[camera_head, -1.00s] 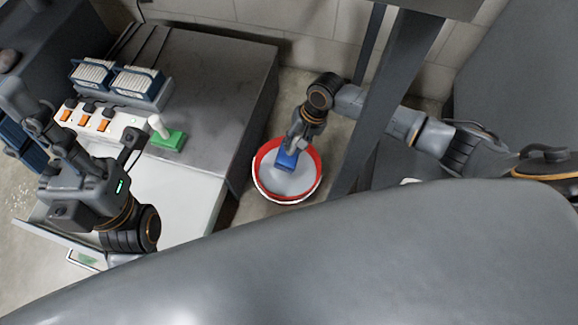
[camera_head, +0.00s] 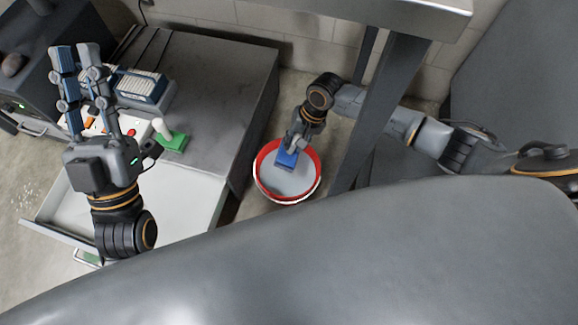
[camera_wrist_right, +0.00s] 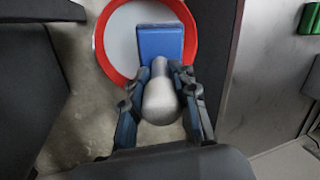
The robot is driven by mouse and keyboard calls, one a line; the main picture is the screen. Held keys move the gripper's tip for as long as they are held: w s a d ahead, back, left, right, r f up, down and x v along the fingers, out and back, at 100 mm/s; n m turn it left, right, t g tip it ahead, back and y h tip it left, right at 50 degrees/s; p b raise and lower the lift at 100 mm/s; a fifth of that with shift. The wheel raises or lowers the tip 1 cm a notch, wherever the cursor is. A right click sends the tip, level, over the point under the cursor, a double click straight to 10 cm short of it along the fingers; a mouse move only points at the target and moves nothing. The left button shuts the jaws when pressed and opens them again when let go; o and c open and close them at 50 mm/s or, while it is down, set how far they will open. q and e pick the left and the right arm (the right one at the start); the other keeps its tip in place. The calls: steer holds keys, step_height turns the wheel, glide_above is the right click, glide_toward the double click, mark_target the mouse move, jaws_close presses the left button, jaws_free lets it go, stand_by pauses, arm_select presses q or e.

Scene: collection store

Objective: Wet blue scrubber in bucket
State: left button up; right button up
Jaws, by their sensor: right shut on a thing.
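The blue scrubber (camera_head: 287,159) is over the red-rimmed bucket (camera_head: 263,184), inside its outline. My right gripper (camera_head: 296,141) is shut on the scrubber's handle. In the right wrist view the scrubber's blue block (camera_wrist_right: 160,43) and grey rounded handle (camera_wrist_right: 160,100) show, with the right gripper's fingers (camera_wrist_right: 160,95) on both sides of the handle and the bucket's red rim (camera_wrist_right: 103,52) around. The bucket holds a pale grey surface; how deep the block sits in it is hard to tell.
A green scrubber (camera_head: 173,141) with a white handle stands on the grey cabinet (camera_head: 215,100), near a power strip with orange switches and a blue-and-white rack (camera_head: 140,88). An open white drawer (camera_head: 185,200) is below. A dark table leg (camera_head: 385,100) stands right of the bucket.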

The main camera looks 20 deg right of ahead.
steer(key=shift+r+p, duration=0.6)
steer(key=shift+p, duration=0.1)
steer(key=shift+r+p, duration=0.45)
steer(key=shift+p, duration=0.2)
arm_select(q)
steer(key=w+f+g+y, duration=0.1)
steer(key=w+f+g, duration=0.1)
steer(key=f+g, duration=0.2)
steer(key=w+f+g+y, duration=0.2)
steer(key=w+f+g, duration=0.1)
steer(key=f, duration=0.4)
steer(key=shift+w+g, duration=0.35)
steer(key=shift+g, duration=0.05)
